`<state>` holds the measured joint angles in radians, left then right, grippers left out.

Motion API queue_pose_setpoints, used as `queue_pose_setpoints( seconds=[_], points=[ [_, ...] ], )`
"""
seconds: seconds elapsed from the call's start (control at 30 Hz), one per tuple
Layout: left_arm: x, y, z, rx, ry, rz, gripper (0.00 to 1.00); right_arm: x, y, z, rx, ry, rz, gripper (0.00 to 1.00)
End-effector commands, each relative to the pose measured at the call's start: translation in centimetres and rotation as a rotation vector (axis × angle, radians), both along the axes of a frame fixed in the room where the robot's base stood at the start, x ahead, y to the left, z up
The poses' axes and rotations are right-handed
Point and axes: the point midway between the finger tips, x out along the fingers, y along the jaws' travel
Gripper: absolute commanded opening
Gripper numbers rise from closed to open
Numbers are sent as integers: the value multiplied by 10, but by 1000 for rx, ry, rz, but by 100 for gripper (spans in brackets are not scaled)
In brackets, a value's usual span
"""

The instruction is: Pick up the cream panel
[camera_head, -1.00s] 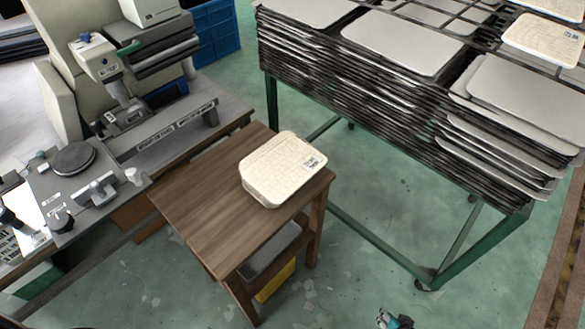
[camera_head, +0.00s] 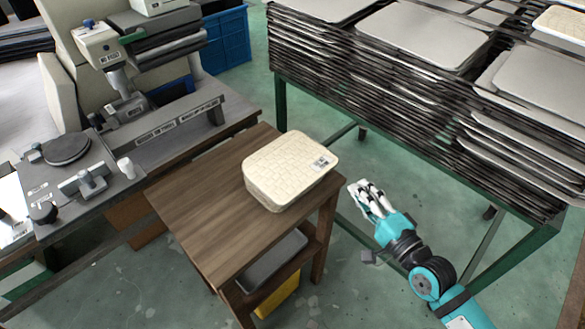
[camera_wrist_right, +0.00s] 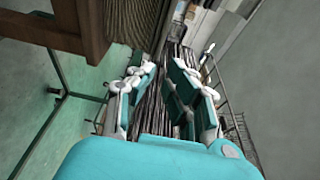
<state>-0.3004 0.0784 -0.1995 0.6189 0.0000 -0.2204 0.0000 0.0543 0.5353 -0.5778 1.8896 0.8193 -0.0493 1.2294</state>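The cream panel (camera_head: 285,163) lies flat on a small wooden table (camera_head: 205,205), with a small printed label at its right corner. It looks thick, perhaps several panels stacked; I cannot tell. My right gripper (camera_head: 367,197) is to the right of the table, apart from the panel and beyond the table's right edge. In the right wrist view its fingers (camera_wrist_right: 160,80) are spread with nothing between them. The cream panel does not show in that view. My left gripper is not in view.
A green-framed rack (camera_head: 380,75) with stacked grey trays stands behind and to the right. Another cream panel (camera_head: 562,22) lies on it. A grey machine (camera_head: 150,60) stands at left. The wooden table's edge (camera_wrist_right: 45,30) is close in the right wrist view.

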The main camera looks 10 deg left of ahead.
Motion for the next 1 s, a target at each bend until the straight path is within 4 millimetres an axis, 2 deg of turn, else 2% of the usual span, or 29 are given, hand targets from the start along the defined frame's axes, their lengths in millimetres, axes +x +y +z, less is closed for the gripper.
queue_pose_setpoints(
  seconds=[0.1,0.3,0.53,0.8,1.0],
  points=[
    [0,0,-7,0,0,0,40,22,17,-1,4,-3,0,13],
    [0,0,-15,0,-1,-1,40,47,37,-2,-1,-2,-1,13],
    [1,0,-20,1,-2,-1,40,59,47,-2,-2,-2,-1,13],
    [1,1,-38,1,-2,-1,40,89,71,-4,-2,-3,-1,13],
    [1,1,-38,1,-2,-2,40,94,75,-3,-4,0,-1,13]
  ],
)
